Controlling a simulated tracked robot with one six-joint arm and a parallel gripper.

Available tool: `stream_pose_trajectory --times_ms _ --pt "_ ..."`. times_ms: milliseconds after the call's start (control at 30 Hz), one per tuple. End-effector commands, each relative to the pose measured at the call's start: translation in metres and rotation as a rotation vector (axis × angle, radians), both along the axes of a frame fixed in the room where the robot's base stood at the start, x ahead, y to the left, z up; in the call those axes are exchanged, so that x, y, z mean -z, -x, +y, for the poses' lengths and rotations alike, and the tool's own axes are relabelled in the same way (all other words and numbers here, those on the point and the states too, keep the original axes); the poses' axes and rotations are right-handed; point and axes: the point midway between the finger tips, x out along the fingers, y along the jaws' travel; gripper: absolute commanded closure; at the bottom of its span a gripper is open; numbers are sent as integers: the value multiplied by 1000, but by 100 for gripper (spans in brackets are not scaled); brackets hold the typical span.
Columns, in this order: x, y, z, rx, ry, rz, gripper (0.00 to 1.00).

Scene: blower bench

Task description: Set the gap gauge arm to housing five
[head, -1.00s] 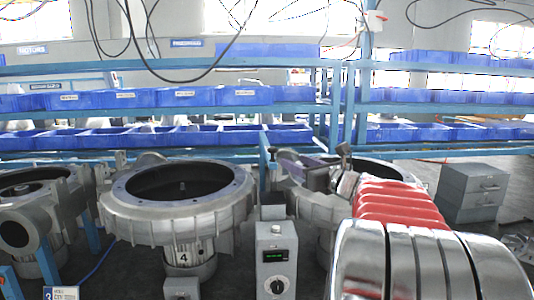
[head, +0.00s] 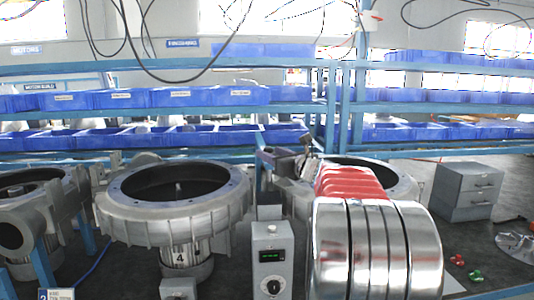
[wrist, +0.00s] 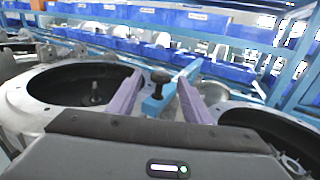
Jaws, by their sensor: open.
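The gauge arm (wrist: 186,73) is a light blue bar with a dark knob (wrist: 159,77) on its near end, in the wrist view. My gripper (wrist: 160,80) is open, its two purple fingers on either side of the knob in the picture; I cannot tell whether they touch it. In the head view my gripper (head: 272,156) is small and partly hidden by my arm. The housing marked 4 (head: 115,208) is a round grey casing on a motor. The housing to its right (head: 400,180) is partly hidden by my arm; its number does not show.
A grey control box (head: 270,240) with a green display and dial stands between the two housings. Another housing (head: 40,215) is at the left edge. A blue rack with blue bins (head: 180,97) runs behind. A grey drawer cabinet (head: 467,190) stands at right.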

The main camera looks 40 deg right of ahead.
Motion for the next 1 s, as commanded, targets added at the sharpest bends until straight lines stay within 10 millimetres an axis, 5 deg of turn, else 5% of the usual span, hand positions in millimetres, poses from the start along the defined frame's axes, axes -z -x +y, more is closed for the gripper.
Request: stream_pose_trajectory --times_ms 200,567,1000 --pt "0 -23 -3 -1 1 0 55" --pt "0 -27 -5 1 0 0 55" --pt "0 -27 -5 1 0 0 84"
